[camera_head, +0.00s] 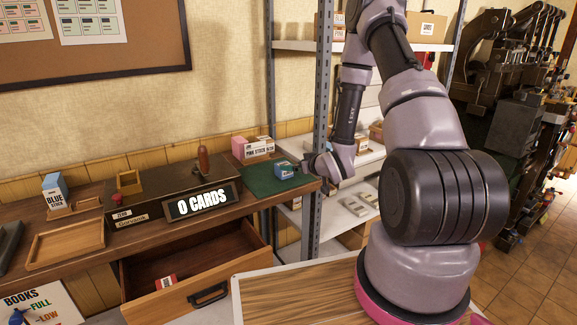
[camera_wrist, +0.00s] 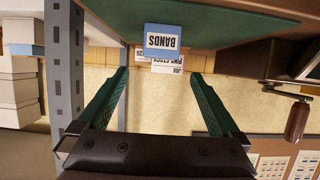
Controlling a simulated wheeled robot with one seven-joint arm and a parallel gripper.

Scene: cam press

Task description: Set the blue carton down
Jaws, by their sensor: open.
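A small blue carton (camera_head: 285,170) with a white label stands on the green mat (camera_head: 258,182) at the right end of the desk. In the wrist view, which is upside down, this carton (camera_wrist: 164,42) reads BANDS and rests on the mat. My gripper (camera_head: 306,169) is just right of it. In the wrist view the green fingers of my gripper (camera_wrist: 160,76) are spread wide with nothing between them. The carton lies beyond the fingertips, apart from them. Another blue carton (camera_head: 55,187), labelled BLUE STOCK, stands at the desk's left end.
A pink PINK STOCK carton (camera_head: 253,149) stands behind the mat. An open drawer (camera_head: 190,270) juts out below. A metal shelf post (camera_head: 321,120) rises close to my gripper.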

